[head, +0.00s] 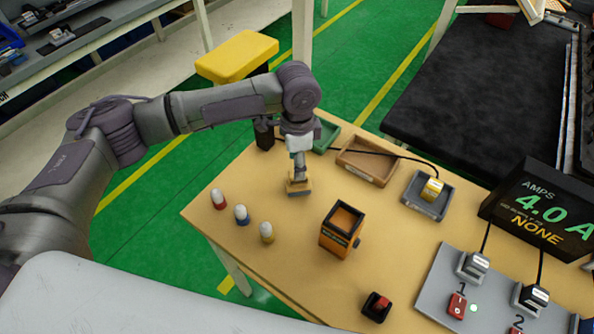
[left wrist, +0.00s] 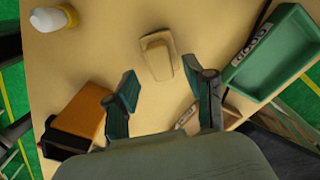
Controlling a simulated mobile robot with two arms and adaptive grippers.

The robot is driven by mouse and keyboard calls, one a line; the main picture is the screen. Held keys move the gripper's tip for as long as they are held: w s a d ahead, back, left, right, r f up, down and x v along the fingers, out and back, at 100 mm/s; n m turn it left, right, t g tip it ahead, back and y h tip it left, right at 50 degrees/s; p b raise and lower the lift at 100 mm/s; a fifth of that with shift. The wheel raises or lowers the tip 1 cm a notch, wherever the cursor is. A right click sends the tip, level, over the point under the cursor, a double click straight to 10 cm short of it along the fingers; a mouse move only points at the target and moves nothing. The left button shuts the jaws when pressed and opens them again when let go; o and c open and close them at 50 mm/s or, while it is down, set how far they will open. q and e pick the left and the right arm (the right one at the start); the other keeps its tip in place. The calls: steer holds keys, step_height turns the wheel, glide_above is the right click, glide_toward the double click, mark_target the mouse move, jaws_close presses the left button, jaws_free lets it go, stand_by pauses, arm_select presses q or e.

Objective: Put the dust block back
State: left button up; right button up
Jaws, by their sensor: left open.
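A small tan block with a raised grip, which looks like the dust block (head: 298,191), lies on the wooden table below my left gripper. In the left wrist view the block (left wrist: 157,58) lies flat, just beyond the fingertips. My left gripper (head: 299,172) points down over it. Its green-padded fingers (left wrist: 162,82) are spread apart with nothing between them. In the head view the gripper partly covers the block, and I cannot tell whether they touch. My right gripper is not in view.
Behind stand a green tray (head: 329,134), a brown tray (head: 352,170) and a grey tray (head: 412,202) holding a yellow block (head: 432,189). An orange bin (head: 336,243) stands to the right. Small bottles (head: 241,215) stand front left. A grey switch panel (head: 436,280) lies at right.

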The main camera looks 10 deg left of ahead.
arm_select(q)
step_height(320, 180, up, 8)
steer(key=shift+f+b, duration=0.25)
steer(key=shift+b, duration=0.2)
